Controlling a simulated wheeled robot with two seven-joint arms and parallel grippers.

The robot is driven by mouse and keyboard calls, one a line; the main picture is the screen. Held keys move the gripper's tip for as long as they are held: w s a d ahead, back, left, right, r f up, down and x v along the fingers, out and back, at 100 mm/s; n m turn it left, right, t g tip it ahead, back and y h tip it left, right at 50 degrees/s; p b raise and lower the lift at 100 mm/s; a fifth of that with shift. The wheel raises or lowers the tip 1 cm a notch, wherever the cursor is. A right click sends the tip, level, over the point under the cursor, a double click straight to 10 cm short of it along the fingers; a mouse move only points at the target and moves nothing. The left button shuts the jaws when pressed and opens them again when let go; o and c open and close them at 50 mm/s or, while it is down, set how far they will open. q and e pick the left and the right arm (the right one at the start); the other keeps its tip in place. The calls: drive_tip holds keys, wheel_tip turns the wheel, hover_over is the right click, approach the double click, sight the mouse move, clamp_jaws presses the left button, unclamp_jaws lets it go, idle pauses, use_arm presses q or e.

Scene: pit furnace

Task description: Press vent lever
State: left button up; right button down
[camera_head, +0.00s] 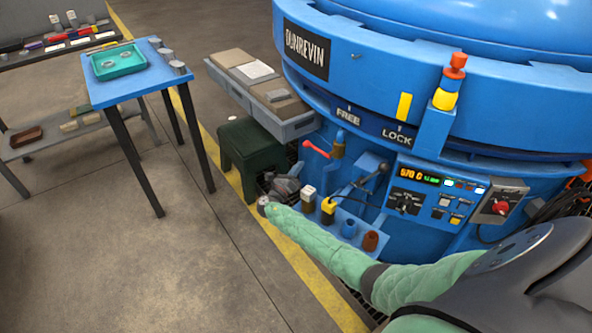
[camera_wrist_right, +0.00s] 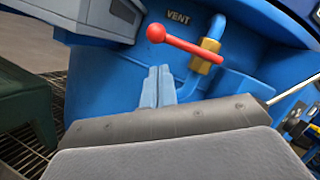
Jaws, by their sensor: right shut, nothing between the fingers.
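The vent lever is a red bar with a round knob on a brass valve on the blue furnace. It shows in the head view (camera_head: 316,150) and, under the word VENT, in the right wrist view (camera_wrist_right: 186,44). My right gripper (camera_head: 285,184) is at the end of the green-sleeved arm, just below and left of the lever. In the right wrist view its fingertips (camera_wrist_right: 158,86) are together and empty, pointing toward the furnace wall below the red knob. A gap shows between fingertips and lever in that picture; the depth gap is hard to judge. My left gripper is out of view.
A small blue shelf (camera_head: 340,228) with several small containers is on the furnace front beside my right arm. A dark green stool (camera_head: 252,150) is left of the gripper. A control panel (camera_head: 433,195) is to the right. A blue table (camera_head: 135,80) stands left.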

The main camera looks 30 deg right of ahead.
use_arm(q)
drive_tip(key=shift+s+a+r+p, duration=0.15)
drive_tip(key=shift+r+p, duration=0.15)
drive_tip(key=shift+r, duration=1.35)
use_arm(e)
drive_tip(key=x, duration=0.6)
drive_tip(key=shift+d, duration=0.25)
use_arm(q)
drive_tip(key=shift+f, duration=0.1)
use_arm(e)
drive_tip(key=shift+w, duration=0.1)
